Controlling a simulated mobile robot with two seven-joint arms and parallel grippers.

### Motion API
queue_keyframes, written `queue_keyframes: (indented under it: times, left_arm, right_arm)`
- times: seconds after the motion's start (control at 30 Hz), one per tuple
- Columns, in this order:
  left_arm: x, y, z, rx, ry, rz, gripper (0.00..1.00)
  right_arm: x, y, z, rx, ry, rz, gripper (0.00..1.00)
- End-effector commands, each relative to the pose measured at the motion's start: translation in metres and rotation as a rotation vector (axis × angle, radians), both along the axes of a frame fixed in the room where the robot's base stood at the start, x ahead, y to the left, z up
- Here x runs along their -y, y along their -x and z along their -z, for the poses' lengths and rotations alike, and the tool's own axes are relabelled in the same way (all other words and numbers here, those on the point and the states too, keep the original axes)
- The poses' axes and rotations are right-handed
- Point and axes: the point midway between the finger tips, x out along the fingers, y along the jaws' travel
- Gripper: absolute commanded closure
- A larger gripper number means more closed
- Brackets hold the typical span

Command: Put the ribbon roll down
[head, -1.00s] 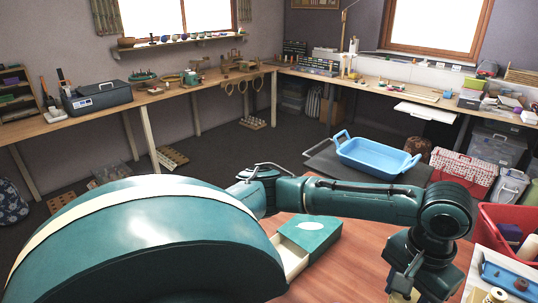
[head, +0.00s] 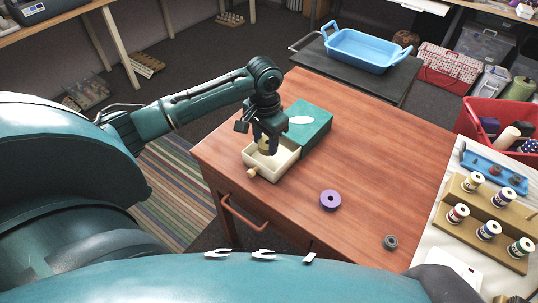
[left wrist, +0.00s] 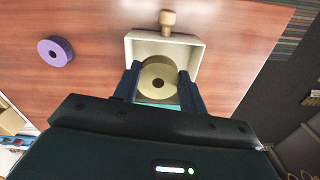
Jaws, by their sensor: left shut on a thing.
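A tan ribbon roll (left wrist: 158,72) with a dark centre hole is between the fingers of my left gripper (left wrist: 159,88), which is shut on it. In the head view my left gripper (head: 266,140) points down over the open cream drawer (head: 284,163) of a small teal box (head: 312,128), and the roll (head: 264,147) shows between its fingers. In the left wrist view the roll lies within the outline of the drawer (left wrist: 196,48). I cannot tell whether it touches the drawer floor. My right gripper is not in view.
A purple roll (head: 330,200) and a small grey roll (head: 391,242) lie on the wooden table (head: 370,160). At the right stand a wooden rack (head: 490,252) of thread spools, a blue tray (head: 505,163) and a red bin (head: 472,122). The table's middle is clear.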

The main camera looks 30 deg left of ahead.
Motion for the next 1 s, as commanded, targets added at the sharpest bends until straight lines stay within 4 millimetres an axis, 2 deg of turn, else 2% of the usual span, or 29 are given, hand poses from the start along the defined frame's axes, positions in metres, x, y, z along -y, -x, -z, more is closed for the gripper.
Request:
queue_keyframes:
  times: [0.03,0.1,0.37,0.53,0.93,0.97,1.0]
  left_arm:
    - [0.000,0.001,0.012,-0.003,0.000,0.000,0.80]
    - [0.000,0.001,0.023,-0.002,0.000,0.000,0.80]
    - [0.001,0.001,0.046,-0.001,0.000,0.000,0.80]
    - [0.000,0.001,0.069,-0.001,-0.001,-0.001,0.80]
    - [0.001,0.000,0.076,0.000,0.000,-0.001,0.80]
    - [0.001,0.000,0.076,0.000,0.000,-0.001,0.58]
    - [0.001,0.000,0.076,0.001,0.000,-0.001,0.54]
  right_arm:
    - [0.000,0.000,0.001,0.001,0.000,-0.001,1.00]
    - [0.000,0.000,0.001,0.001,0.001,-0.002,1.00]
    - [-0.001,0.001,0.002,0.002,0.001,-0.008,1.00]
    - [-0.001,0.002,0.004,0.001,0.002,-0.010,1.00]
    - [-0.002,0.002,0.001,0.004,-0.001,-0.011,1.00]
    - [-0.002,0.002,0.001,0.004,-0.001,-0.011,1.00]
    - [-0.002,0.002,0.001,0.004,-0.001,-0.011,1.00]
